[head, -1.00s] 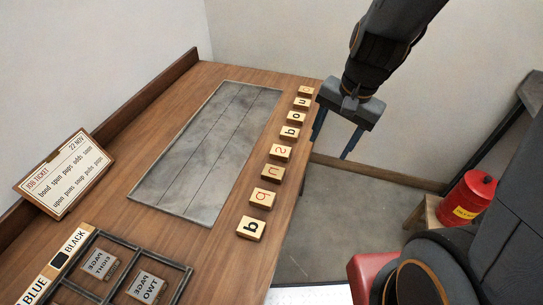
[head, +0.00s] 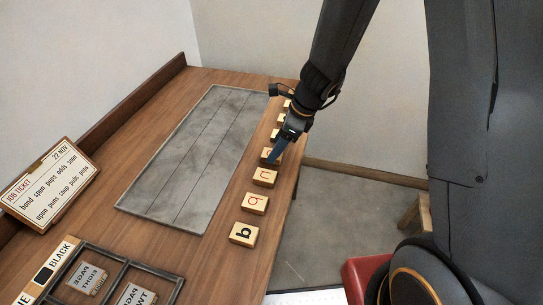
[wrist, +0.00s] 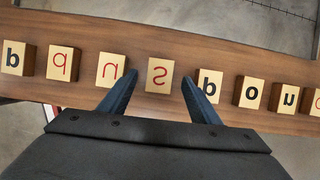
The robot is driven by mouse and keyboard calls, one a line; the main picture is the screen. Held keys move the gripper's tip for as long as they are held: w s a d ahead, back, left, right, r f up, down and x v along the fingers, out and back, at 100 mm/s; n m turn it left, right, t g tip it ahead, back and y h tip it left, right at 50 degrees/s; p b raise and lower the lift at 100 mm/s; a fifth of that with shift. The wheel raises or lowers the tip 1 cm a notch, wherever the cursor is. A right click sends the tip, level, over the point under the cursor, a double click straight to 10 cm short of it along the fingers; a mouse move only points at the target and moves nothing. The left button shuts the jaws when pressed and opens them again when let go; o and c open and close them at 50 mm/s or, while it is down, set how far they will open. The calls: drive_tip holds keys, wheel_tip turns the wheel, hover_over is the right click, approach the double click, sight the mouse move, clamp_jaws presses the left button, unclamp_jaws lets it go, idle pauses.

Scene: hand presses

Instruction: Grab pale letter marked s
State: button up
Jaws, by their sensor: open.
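The pale block marked with a red s (wrist: 159,75) stands in a row of letter blocks, near the middle of the wrist view. In the head view the s block (head: 266,157) is partly covered by a blue finger. My gripper (wrist: 160,79) is open, with its two blue fingertips on either side of the s block in the wrist view. Nothing is held. In the head view my gripper (head: 274,158) is low over the row; whether the fingers touch the block or the table I cannot tell.
A red n-or-u block (wrist: 111,70) and a black b block (wrist: 208,85) flank the s block closely. The row runs along the wooden table's edge. A grey metal plate (head: 195,155), a job ticket (head: 50,185) and a framed tray (head: 120,268) lie to the left.

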drive_tip(key=shift+x, duration=1.35)
drive_tip(key=shift+d, duration=0.1)
drive_tip(key=c, duration=1.1)
drive_tip(key=shift+r, duration=0.15)
